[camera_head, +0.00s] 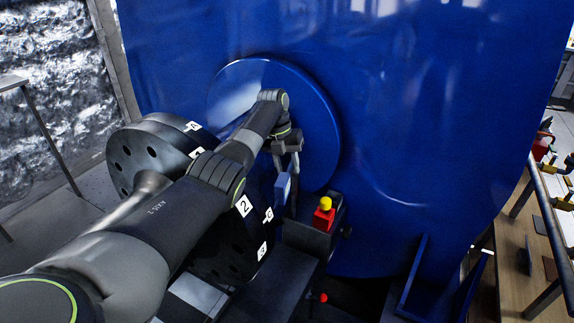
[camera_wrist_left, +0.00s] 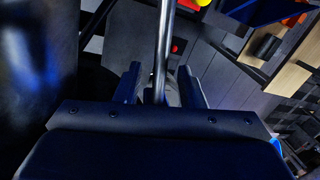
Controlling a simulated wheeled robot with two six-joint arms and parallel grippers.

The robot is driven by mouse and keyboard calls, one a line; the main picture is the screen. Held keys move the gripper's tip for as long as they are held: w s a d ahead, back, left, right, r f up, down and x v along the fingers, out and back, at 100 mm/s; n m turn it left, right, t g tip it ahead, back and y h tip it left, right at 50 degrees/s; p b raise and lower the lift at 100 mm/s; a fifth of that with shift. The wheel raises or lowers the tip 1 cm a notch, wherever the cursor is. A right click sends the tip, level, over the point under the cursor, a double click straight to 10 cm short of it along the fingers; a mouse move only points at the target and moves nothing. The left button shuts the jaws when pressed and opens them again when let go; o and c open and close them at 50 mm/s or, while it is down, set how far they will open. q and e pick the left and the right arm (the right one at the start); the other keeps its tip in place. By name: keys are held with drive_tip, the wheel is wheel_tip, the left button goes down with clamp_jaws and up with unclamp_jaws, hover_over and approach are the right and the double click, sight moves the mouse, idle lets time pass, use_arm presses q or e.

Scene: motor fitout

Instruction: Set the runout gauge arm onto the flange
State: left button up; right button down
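The black flange (camera_head: 233,257), a disc with bolt holes and white number labels, shows on the left of the head view, partly hidden behind my left arm. A gauge with a red body and yellow top (camera_head: 325,212) sits on a dark block right of it. A slim metal rod (camera_wrist_left: 163,45), which looks like the gauge arm, runs down the left wrist view. My left gripper (camera_head: 288,182) is beside the flange, left of the gauge. In the wrist view its fingers (camera_wrist_left: 160,88) stand apart, with the rod between them and gaps visible on both sides. My right gripper is out of view.
A large blue motor housing (camera_head: 410,130) with a round blue cover (camera_head: 318,120) fills the background. The dark block (camera_head: 305,238) and a red knob (camera_head: 323,297) are close below the gripper. A wooden bench (camera_head: 515,245) stands at far right.

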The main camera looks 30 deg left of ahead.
use_arm(q)
drive_tip(key=a+r+p, duration=0.3)
drive_tip(key=r, duration=1.4)
drive_tip(key=shift+s+a, duration=0.15)
drive_tip(key=shift+s, duration=0.2)
